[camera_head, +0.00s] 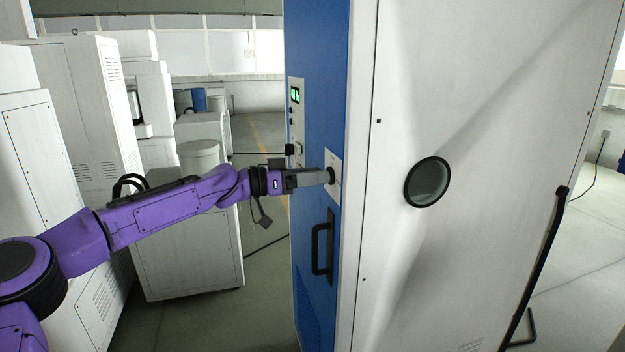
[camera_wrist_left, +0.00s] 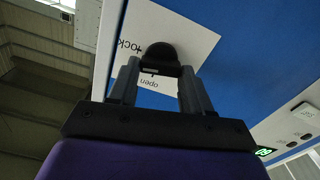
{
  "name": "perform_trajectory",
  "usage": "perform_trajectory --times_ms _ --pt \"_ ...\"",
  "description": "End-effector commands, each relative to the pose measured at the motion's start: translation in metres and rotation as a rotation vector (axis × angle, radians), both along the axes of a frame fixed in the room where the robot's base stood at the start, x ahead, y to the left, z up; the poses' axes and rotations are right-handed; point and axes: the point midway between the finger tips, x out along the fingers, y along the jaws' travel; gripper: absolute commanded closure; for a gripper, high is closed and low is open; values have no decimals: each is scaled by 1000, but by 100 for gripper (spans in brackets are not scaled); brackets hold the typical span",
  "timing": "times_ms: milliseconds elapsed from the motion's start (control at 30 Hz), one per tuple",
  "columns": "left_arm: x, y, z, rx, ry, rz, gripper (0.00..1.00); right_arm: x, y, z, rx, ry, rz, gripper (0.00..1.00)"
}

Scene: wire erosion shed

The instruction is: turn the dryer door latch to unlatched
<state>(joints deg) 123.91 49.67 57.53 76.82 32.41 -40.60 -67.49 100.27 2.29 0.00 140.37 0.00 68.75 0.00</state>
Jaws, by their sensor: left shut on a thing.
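The dryer is a tall cabinet with a blue front (camera_head: 325,110) and a white side. Its latch is a black knob (camera_head: 331,175) on a white label plate on the blue front. My left gripper (camera_head: 325,176) reaches the knob and is shut on it. In the left wrist view the two fingers (camera_wrist_left: 164,85) stand on either side of the black latch knob (camera_wrist_left: 158,55). The white label (camera_wrist_left: 190,40) shows the words "lock" and "open" beside the knob. The fingers hide part of the knob, so its exact angle is hard to tell. My right gripper is not in view.
A black door handle (camera_head: 322,245) sits below the latch. A control panel (camera_head: 296,110) with a green display is left of the blue front. A round window (camera_head: 427,182) is on the white side. White cabinets (camera_head: 75,110) stand at left; some floor (camera_head: 265,290) is clear.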

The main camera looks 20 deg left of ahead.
Motion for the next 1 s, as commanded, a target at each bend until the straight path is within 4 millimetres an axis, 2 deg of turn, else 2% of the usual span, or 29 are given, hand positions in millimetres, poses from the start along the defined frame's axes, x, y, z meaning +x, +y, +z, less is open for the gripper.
perform_trajectory --times_ms 367,1000 --pt "1 1 0 -197 289 -1 82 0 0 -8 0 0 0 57" --pt "3 2 0 -537 792 -1 82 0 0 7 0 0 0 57"
